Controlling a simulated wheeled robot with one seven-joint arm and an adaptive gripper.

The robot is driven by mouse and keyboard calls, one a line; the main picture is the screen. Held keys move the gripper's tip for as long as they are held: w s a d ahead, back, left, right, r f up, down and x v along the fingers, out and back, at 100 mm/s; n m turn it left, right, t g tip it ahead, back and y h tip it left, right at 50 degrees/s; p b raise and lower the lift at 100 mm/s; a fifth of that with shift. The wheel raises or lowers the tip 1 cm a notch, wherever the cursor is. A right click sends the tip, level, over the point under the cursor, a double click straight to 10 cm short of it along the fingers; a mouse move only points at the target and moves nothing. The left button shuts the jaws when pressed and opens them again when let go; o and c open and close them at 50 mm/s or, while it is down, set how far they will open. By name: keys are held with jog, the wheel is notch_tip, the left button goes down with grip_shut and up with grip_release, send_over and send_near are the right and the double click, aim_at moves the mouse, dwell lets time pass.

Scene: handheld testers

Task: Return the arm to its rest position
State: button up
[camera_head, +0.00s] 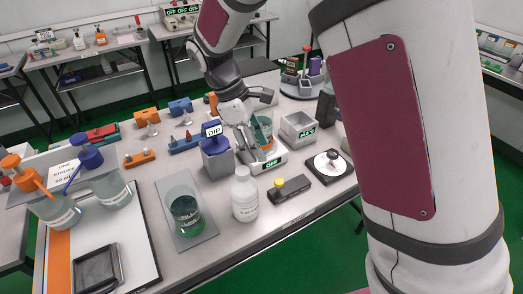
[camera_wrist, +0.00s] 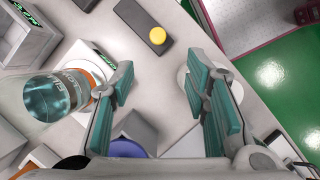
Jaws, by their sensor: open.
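My gripper (camera_head: 244,136) is above the middle of the bench in the head view, at the end of my arm. In the wrist view my gripper (camera_wrist: 158,80) has its two teal-padded fingers wide apart, with nothing between them. A beaker of blue liquid (camera_wrist: 52,97) is just left of the left finger; it also shows beside the fingers in the head view (camera_head: 263,129). A white bottle (camera_head: 245,196) stands nearer the front edge; in the wrist view it is partly hidden behind the right finger. No rest position is marked in view.
A blue-topped DIP container (camera_head: 216,155) stands close left of my gripper. The bench is crowded.

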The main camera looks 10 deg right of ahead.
dwell(0.4)
jog(key=s+d+r+m+t+y+p, duration=0.2)
jog(key=s+d+r+m, duration=0.2)
jog(key=s+r, duration=0.5)
jog(key=s+d+r+m+t+y+p, duration=0.2)
jog(key=s+d+r+m, duration=0.25)
jog(key=s+r, duration=0.5)
jog(key=s+d+r+m+t+p, duration=0.1)
jog(key=s+m, duration=0.3)
jog(key=s, duration=0.4)
jog(key=shift+r+t+p, duration=0.45)
jog(key=shift+t+p, duration=0.15)
